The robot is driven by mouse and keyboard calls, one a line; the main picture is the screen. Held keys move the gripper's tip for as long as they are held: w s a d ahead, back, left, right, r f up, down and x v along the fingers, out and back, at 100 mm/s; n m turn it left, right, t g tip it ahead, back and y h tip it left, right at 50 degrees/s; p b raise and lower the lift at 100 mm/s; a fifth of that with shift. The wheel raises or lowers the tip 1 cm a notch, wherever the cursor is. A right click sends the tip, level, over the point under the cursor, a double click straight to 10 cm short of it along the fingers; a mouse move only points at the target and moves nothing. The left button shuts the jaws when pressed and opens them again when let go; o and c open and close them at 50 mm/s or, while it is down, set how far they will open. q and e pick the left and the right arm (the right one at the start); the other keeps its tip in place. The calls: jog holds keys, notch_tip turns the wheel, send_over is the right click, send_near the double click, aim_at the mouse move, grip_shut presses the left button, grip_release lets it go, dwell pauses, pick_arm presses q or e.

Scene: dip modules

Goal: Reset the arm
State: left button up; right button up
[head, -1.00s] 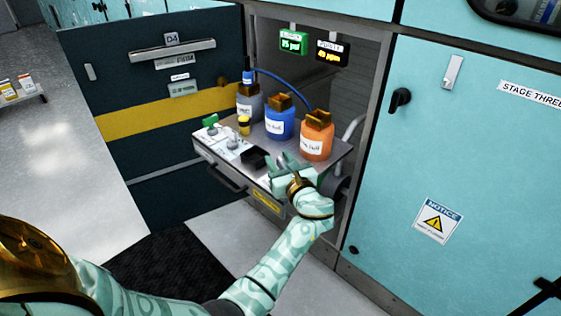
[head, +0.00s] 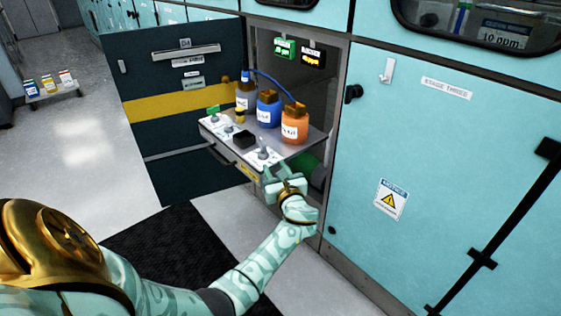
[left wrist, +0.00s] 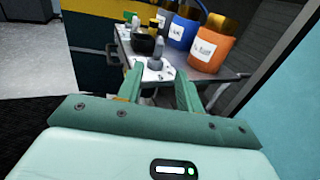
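My left gripper (head: 276,172) is just in front of the near right corner of the pulled-out tray (head: 312,143), and its arm comes in from the lower left. In the left wrist view the two green fingers of the left gripper (left wrist: 159,76) stand apart with nothing held between them. A grey switch (head: 263,154) on the tray's white panel stands just beyond the fingertips; it also shows in the left wrist view (left wrist: 155,64). My right gripper is not in view.
A blue bottle (head: 268,112), an orange bottle (head: 294,127) and a grey bottle (head: 244,99) stand on the tray. A dark open door (head: 175,125) is to the left, a teal cabinet (head: 440,150) to the right. A low stand (head: 52,94) is far left.

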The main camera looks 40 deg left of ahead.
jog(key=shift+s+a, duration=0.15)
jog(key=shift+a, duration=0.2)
